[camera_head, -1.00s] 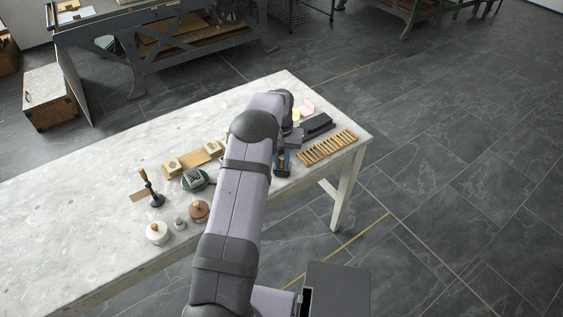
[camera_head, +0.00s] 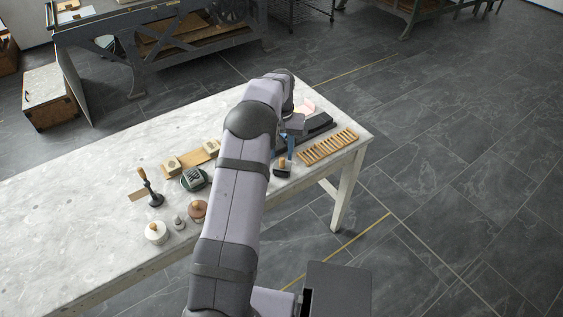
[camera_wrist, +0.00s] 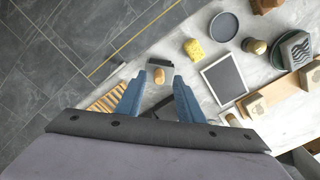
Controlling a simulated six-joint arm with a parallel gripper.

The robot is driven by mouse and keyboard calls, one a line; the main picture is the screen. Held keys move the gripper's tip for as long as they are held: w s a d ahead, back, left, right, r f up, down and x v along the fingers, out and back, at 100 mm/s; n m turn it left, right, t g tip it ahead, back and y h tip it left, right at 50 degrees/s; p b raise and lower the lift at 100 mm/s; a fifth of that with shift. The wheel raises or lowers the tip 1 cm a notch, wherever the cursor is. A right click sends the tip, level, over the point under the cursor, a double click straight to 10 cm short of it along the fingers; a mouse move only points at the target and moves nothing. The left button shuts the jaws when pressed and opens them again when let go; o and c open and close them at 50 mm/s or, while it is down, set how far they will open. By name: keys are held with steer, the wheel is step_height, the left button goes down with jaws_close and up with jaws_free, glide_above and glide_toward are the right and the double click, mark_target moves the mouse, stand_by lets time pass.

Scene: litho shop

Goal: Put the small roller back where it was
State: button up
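The small roller, a dark body with a pale wooden handle (camera_head: 283,167), rests on the white table near its front edge. In the wrist view the roller's dark body (camera_wrist: 153,64) shows just beyond and between my fingertips. My gripper (camera_head: 289,150) is above and slightly behind it in the head view. In the wrist view my gripper (camera_wrist: 160,76) has its two blue fingers spread wide with nothing held between them. Whether the roller sits on a marked spot or a rest cannot be told.
A slatted wooden rack (camera_head: 328,147) and a long black piece (camera_head: 318,124) lie close by. The wrist view shows a yellow sponge (camera_wrist: 194,48), a framed grey slab (camera_wrist: 222,80) and a round dark dish (camera_wrist: 223,27). A dark-based, wood-handled tool (camera_head: 152,189) stands left.

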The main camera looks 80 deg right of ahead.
mark_target(282, 165)
step_height(282, 165, up, 7)
steer(key=b, duration=0.1)
steer(key=w+a+r+n, duration=0.1)
steer(key=w+a+n, duration=0.3)
steer(key=w+a, duration=0.75)
steer(key=w+a+n, duration=0.3)
steer(key=w+a, duration=0.6)
steer(key=w, duration=0.6)
steer(key=w+a+n, duration=0.2)
steer(key=a+n, duration=0.1)
steer(key=a, duration=0.6)
steer(key=w+a+n, duration=0.2)
steer(key=a, duration=0.7)
steer(key=s+a+f+n, duration=0.2)
steer(key=s+a, duration=0.3)
steer(key=a, duration=0.3)
steer(key=s+a+f+n, duration=0.2)
steer(key=s+a+n, duration=0.1)
steer(key=a, duration=0.6)
steer(key=shift+s+f+n, duration=0.4)
steer(key=shift+s, duration=0.45)
